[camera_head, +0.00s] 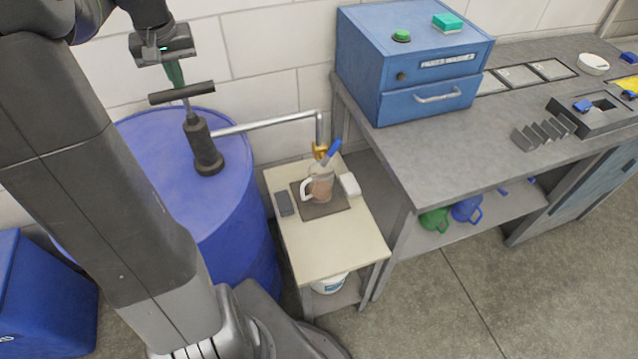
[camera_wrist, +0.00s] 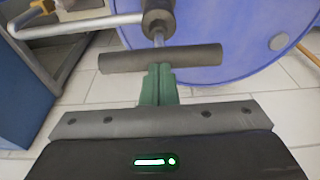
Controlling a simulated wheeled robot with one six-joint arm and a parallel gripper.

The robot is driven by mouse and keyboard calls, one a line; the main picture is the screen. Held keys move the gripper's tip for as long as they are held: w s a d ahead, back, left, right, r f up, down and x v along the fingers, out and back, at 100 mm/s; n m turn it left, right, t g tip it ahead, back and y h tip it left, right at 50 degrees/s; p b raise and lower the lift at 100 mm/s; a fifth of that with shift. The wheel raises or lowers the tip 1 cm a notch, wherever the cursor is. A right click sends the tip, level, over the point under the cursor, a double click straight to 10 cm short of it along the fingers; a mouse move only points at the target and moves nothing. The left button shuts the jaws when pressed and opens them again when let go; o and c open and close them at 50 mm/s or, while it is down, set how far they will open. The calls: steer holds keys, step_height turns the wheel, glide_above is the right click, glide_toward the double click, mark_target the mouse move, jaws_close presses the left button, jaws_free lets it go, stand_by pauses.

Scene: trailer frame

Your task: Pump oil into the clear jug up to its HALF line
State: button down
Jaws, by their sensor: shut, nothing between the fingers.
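The clear jug (camera_head: 319,186) stands upright on a dark mat (camera_head: 336,207) on a small cream table. Brownish oil shows in its lower part; its marks are too small to read. The pump (camera_head: 203,146) stands on the blue drum (camera_head: 241,200), with a dark T-shaped handle (camera_head: 182,93) on a thin rod. Its grey pipe (camera_head: 265,123) runs right and bends down above the jug. My gripper (camera_head: 174,76) is shut and empty, its green fingertips at the middle of the handle bar. The wrist view shows the fingertips (camera_wrist: 158,70) by the bar (camera_wrist: 160,58); contact is unclear.
A blue-handled brass valve (camera_head: 323,152) sits at the pipe's end. A grey block (camera_head: 284,203) and a white block (camera_head: 350,184) flank the jug. The grey workbench (camera_head: 440,140) with a blue cabinet (camera_head: 405,70) stands right. A blue bin (camera_head: 35,300) is at lower left.

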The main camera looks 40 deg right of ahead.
step_height(320, 180, up, 10)
steer(key=p, duration=0.6)
steer(key=shift+f+p, duration=0.2)
steer(key=shift+p, duration=0.1)
stand_by(0.4)
